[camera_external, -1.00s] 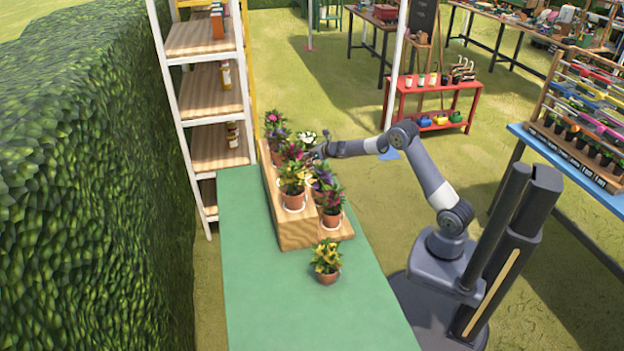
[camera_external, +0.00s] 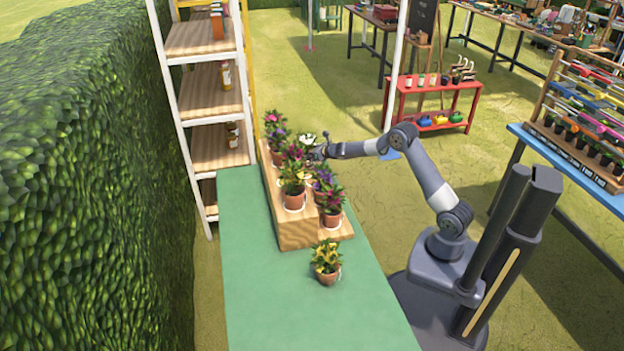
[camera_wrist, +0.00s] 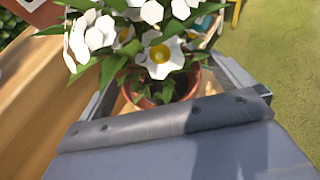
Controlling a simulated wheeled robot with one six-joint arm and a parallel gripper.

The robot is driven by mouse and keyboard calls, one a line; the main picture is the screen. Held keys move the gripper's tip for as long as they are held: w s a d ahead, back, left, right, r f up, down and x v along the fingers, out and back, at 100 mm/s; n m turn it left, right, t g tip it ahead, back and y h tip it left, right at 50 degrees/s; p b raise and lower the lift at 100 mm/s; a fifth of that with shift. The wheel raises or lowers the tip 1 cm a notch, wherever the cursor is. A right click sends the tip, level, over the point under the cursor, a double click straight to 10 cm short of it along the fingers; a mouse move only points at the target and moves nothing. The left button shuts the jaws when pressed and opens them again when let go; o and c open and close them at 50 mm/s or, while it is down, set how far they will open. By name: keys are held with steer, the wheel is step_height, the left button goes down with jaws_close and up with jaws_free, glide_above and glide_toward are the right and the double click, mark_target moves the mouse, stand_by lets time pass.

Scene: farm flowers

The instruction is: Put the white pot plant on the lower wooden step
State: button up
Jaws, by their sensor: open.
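The white pot plant shows its white flowers (camera_external: 307,138) beside the wooden stepped stand. In the wrist view its white flowers (camera_wrist: 160,55) fill the top and its terracotta pot (camera_wrist: 178,92) sits between my fingers. My gripper (camera_external: 318,153) is open around the pot, one finger on each side; it also shows in the wrist view (camera_wrist: 168,88). The lower wooden step (camera_external: 341,231) runs along the stand's right side. Leaves and the gripper hide the pot's base, so I cannot tell exactly what it rests on.
The higher wooden step (camera_external: 297,230) carries several potted flowers. A magenta-flowered pot (camera_external: 331,217) stands at the near end of the lower step. A yellow-flowered pot (camera_external: 327,275) stands on the green table (camera_external: 290,310), whose near part is clear. White shelving (camera_external: 205,105) stands behind.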

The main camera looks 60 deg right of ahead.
steer(key=shift+r, duration=0.15)
steer(key=d+b+v, duration=0.1)
steer(key=b+v, duration=0.1)
steer(key=v, duration=1)
steer(key=shift+a+b, duration=0.35)
steer(key=shift+a, duration=0.1)
